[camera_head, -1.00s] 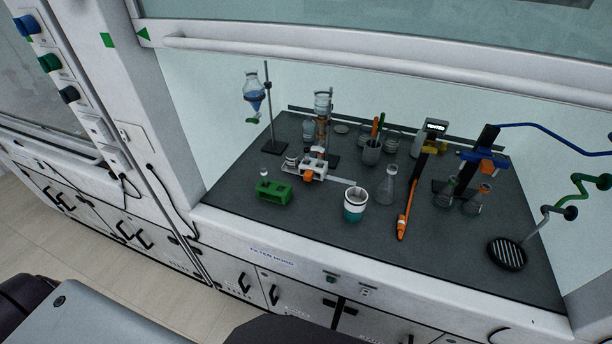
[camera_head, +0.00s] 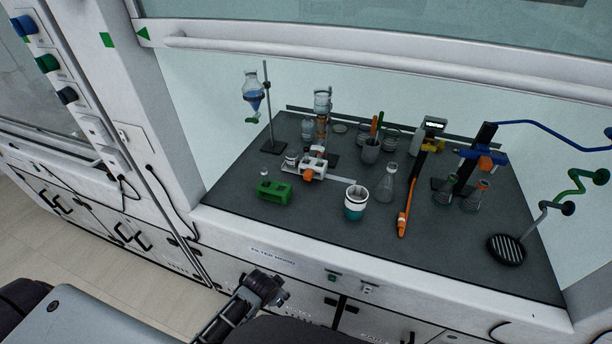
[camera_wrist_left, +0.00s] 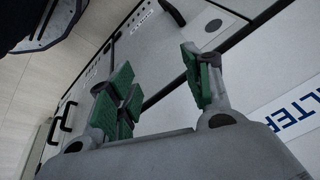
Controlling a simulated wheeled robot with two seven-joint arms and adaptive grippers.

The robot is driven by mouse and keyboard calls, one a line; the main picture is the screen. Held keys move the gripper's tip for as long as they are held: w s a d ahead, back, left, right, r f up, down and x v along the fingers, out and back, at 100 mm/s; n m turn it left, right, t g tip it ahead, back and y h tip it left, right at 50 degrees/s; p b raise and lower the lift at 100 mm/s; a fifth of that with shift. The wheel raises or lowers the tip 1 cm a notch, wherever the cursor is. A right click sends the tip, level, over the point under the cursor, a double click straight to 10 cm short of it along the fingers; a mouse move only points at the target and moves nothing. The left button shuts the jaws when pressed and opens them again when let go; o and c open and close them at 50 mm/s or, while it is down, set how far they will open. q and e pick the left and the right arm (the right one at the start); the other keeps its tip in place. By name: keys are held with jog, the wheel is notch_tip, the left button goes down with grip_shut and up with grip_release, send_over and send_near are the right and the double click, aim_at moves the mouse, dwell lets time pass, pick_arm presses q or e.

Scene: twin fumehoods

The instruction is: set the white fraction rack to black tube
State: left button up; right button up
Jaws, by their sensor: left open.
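The white fraction rack (camera_head: 298,168) appears to be the low white piece with an orange part (camera_head: 308,174), near the foot of a glass column stand (camera_head: 323,102) inside the hood. A pale flat rail (camera_head: 338,180) runs from it to the right. The rack's tubes are too small to tell apart, and I cannot make out a black one. My left gripper (camera_head: 268,289) is outside the hood, below its front sill. It is open and empty; its green-padded fingers show apart in the left wrist view (camera_wrist_left: 160,92). My right gripper does not show.
A green block rack (camera_head: 273,190) stands left of the front middle, and a teal-and-white cup (camera_head: 355,203) and a flask (camera_head: 386,184) stand right. A funnel stand (camera_head: 268,105) is behind. The sill (camera_head: 330,252) lies between my gripper and the bench.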

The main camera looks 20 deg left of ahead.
aim_at(308, 173)
pick_arm(q)
notch_tip(308, 173, up, 21)
jog(key=w+m+t, duration=0.2)
jog(key=m, duration=0.1)
jog(key=w+d+r+m+t, duration=0.1)
jog(key=w+m, duration=0.2)
jog(key=m, duration=0.1)
jog(key=w+d+r+m+t, duration=0.1)
jog(key=w+r+m, duration=0.1)
jog(key=w+m, duration=0.2)
jog(key=w+d+r+m+t, duration=0.1)
jog(key=w+m+t, duration=0.1)
jog(key=w+m, duration=0.1)
jog(key=shift+w+r+m, duration=0.15)
jog(key=shift+r+m, duration=0.1)
jog(key=shift+m, duration=0.55)
jog(key=w+m, duration=0.1)
jog(key=m, duration=0.1)
jog(key=w+r+m+t, duration=0.1)
jog(key=w+m, duration=0.2)
jog(key=m, duration=0.1)
jog(key=shift+w+a+r+t, duration=0.15)
jog(key=shift+a+r+t, duration=0.1)
jog(key=shift+r+t, duration=0.05)
jog(key=w+a+r+m+t, duration=0.2)
jog(key=w+m, duration=0.3)
jog(key=m, duration=0.4)
jog(key=shift+w+a+r+h, duration=0.2)
jog(key=shift+w+a+h, duration=0.15)
jog(key=shift+a, duration=0.15)
